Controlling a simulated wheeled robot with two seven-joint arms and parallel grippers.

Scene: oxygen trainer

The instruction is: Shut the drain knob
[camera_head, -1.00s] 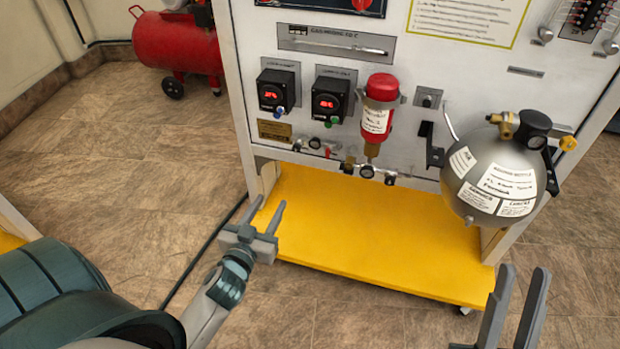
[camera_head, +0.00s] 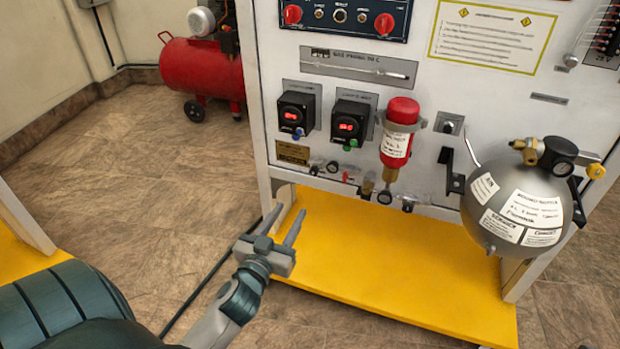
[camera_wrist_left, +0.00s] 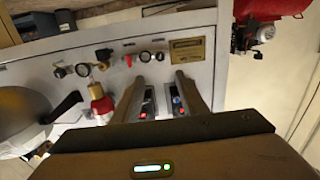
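The white trainer panel (camera_head: 290,160) carries a red cylinder (camera_head: 398,135) with a brass fitting (camera_head: 389,176) under it. A row of small valves and gauges (camera_head: 333,167) runs along the panel's lower part, with a small red handle (camera_head: 345,176) among them. I cannot tell which of these is the drain knob. The left wrist view shows the red cylinder (camera_wrist_left: 100,103), red handle (camera_wrist_left: 128,61) and brass fittings (camera_wrist_left: 82,69) upside down. My left gripper (camera_head: 288,212) is open and empty, in front of the panel's lower left, apart from the fittings. My right gripper is out of view.
A grey round tank (camera_head: 520,205) sticks out from the panel's right side. A yellow base shelf (camera_head: 400,260) lies below the panel. A red compressor (camera_head: 203,70) stands at the back left. A dark hose (camera_head: 210,275) lies on the floor.

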